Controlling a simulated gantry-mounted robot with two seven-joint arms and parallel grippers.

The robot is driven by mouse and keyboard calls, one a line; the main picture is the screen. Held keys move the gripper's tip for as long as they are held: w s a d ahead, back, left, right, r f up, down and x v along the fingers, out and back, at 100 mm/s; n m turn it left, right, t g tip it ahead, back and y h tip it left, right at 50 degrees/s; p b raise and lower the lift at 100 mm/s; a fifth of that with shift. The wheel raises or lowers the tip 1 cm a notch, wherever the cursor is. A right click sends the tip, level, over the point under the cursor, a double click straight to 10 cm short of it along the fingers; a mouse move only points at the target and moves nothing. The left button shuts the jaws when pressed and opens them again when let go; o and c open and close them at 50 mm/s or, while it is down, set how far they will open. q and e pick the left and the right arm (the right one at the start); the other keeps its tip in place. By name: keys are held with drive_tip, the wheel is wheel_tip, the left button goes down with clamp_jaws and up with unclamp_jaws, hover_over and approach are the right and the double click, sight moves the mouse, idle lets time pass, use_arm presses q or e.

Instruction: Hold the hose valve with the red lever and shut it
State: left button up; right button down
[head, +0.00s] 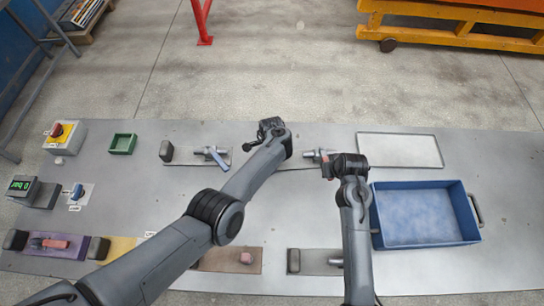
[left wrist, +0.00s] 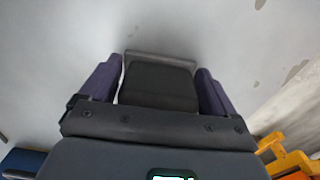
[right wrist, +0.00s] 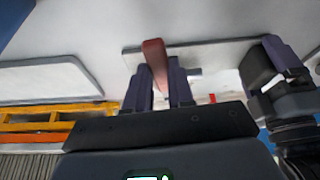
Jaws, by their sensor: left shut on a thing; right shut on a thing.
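The hose valve with the red lever sits at the middle back of the table, its silvery body (head: 312,155) showing left of my right gripper. Its plate (right wrist: 220,52) shows in the right wrist view. My left gripper (head: 272,130) is shut on the dark block (left wrist: 158,86) at the plate's left end; fingers flank it on both sides. My right gripper (head: 332,166) is shut on the red lever (right wrist: 154,55), which sticks out between its fingers. My arms hide part of the valve in the head view.
A blue-lever valve (head: 212,153) stands to the left, near a green tray (head: 122,151). A blue bin (head: 425,243) and a pale framed panel (head: 400,150) are to the right. Other plates with blocks line the front, one with a pink part (head: 247,258).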

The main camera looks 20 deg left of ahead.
use_arm(q)
drive_tip(key=shift+s+d, duration=0.1)
use_arm(e)
drive_tip(key=shift+s+a+m, duration=0.1)
drive_tip(key=shift+a+m, duration=0.25)
drive_tip(key=shift+m, duration=0.05)
drive_tip(key=c, duration=1)
unclamp_jaws()
drive_tip(key=shift+o, duration=0.2)
drive_tip(key=v, duration=1.2)
drive_tip(key=shift+s, duration=0.15)
